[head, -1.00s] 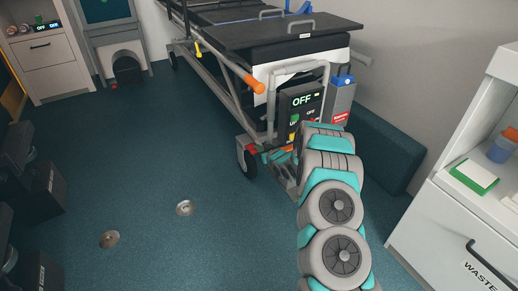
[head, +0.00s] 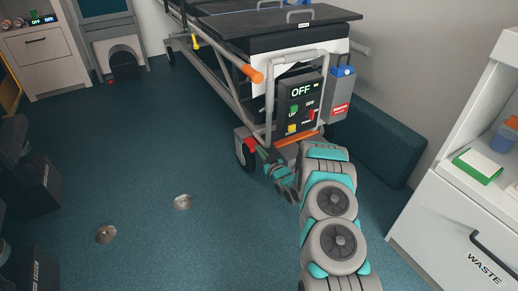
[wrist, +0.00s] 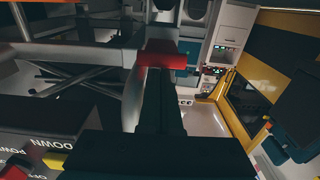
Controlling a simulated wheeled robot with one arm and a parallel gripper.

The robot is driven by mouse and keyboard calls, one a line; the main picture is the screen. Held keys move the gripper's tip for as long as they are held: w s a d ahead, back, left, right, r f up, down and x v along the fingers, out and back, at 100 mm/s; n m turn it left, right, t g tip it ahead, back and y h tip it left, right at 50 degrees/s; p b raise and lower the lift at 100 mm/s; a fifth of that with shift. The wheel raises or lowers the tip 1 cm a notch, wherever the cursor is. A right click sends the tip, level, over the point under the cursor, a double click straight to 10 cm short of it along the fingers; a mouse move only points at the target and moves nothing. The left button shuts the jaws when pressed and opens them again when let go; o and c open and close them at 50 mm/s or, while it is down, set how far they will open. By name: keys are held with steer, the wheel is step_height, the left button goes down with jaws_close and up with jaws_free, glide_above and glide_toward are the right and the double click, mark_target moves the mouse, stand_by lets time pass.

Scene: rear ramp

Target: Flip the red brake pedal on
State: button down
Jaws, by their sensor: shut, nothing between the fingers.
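The red brake pedal (head: 250,145) is low on the near end of the stretcher, just above a black caster wheel (head: 248,158). In the wrist view the red pedal (wrist: 168,61) lies across the picture straight beyond my fingertips. My gripper (wrist: 158,74) is shut and empty, its dark fingers pointing at the pedal and overlapping its lower edge. I cannot tell whether they touch it. In the head view my arm reaches low along the floor to the stretcher's end, and the fingertips are hard to make out beside the pedal.
A control panel (head: 300,104) reading OFF, with coloured buttons, hangs on the stretcher's end above my arm. An orange bar (head: 297,138) crosses below it. A grey-blue box (head: 341,96) hangs beside the panel. A white waste cabinet (head: 450,225) stands at right.

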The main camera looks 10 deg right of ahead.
steer(key=shift+s+f+t, duration=0.15)
steer(key=shift+f+t, duration=0.35)
steer(key=shift+f, duration=0.95)
